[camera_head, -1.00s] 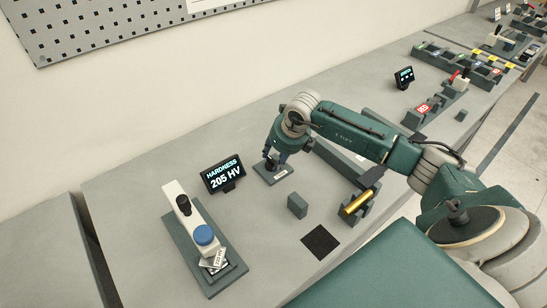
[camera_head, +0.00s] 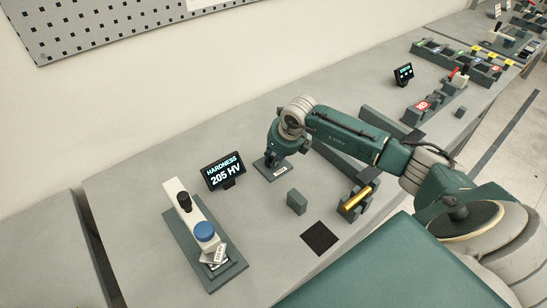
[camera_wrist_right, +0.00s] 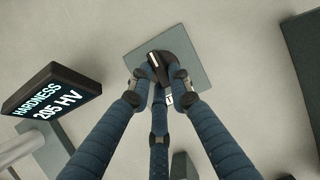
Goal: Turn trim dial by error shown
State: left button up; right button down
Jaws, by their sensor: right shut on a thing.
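The trim dial is a dark knob (camera_wrist_right: 172,62) with a pale mark, on a flat grey-green base plate (camera_wrist_right: 198,50) with a small white label. My right gripper (camera_wrist_right: 162,84) is shut on the knob, its blue fingers around it. In the head view the right gripper (camera_head: 273,157) is over the plate (camera_head: 282,172) and mostly hides the knob. The display (camera_head: 226,171) left of it reads "HARDNESS 205 HV"; it also shows in the right wrist view (camera_wrist_right: 52,103). My left gripper is not in view.
A small grey block (camera_head: 297,201), a black mat (camera_head: 320,238) and a holder with a brass cylinder (camera_head: 357,197) lie nearer the front edge.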

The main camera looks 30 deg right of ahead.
jog(key=shift+w+m, duration=0.15)
jog(key=shift+m, duration=0.15)
jog(key=shift+w+a+m+h+b, duration=0.1)
jog(key=shift+a+m+h+b, duration=0.1)
jog(key=shift+m+h+b, duration=0.5)
jog(key=m+b, duration=0.2)
jog(key=m, duration=0.1)
jog(key=shift+w+a+m+h, duration=0.2)
jog(key=shift+m+h, duration=0.1)
jog(key=shift+h, duration=0.1)
jog(key=shift+w+r+m+g+h+b, duration=0.15)
jog(key=shift+m+g+h+b, duration=0.2)
jog(key=shift+m+b, duration=0.8)
jog(key=shift+m, duration=0.35)
jog(key=shift+r+h, duration=0.15)
jog(key=shift+h, duration=0.1)
jog(key=c, duration=1.6)
grip_release()
jog(key=shift+f, duration=0.2)
